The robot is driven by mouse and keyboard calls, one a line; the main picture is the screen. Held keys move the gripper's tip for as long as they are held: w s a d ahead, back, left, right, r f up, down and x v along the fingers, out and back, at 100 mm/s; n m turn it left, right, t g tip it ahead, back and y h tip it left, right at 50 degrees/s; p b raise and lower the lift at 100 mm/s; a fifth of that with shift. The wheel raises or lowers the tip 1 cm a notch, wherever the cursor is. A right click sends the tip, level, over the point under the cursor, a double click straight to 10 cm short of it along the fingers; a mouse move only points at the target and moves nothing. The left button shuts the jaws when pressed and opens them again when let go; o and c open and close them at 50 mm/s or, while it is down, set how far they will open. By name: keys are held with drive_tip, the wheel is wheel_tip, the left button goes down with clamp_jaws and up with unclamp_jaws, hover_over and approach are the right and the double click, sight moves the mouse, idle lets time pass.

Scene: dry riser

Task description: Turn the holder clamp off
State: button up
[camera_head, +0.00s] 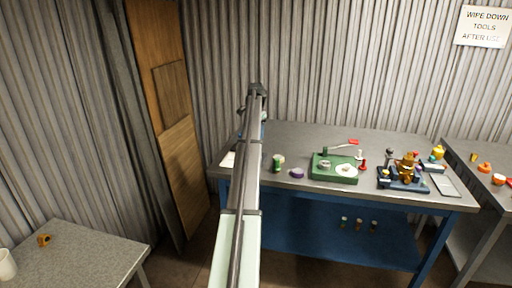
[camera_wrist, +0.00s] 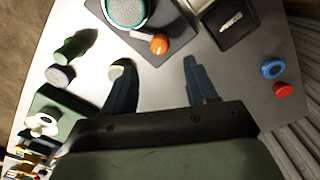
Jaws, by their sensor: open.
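In the wrist view my gripper (camera_wrist: 156,65) is open and empty, with its two dark blue fingers apart. An orange ball-shaped knob (camera_wrist: 158,44) lies just beyond the gap between the fingertips, on or over a dark grey base plate (camera_wrist: 178,42). The knob appears to belong to this fixture; I cannot tell which way the clamp is set. In the head view my arm hides the fixture and the gripper.
A cream round piece (camera_wrist: 118,70) lies by the left finger. A green cylinder (camera_wrist: 70,48) and purple disc (camera_wrist: 60,75) lie left; a black tray (camera_wrist: 230,25), blue ring (camera_wrist: 273,68) and red piece (camera_wrist: 283,90) lie right. A green lever device (camera_head: 335,168) stands mid-bench.

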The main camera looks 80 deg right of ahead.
wheel_tip(320, 180, down, 8)
idle(0.4)
drive_tip(key=shift+c, duration=0.5)
drive_tip(key=c, duration=1)
drive_tip(key=shift+o, duration=0.2)
drive_tip(key=shift+n, duration=0.4)
drive_tip(key=n, duration=0.5)
drive_tip(key=shift+n, duration=0.4)
drive_tip(key=n, duration=0.5)
drive_tip(key=shift+w, duration=0.1)
drive_tip(key=shift+n, duration=0.4)
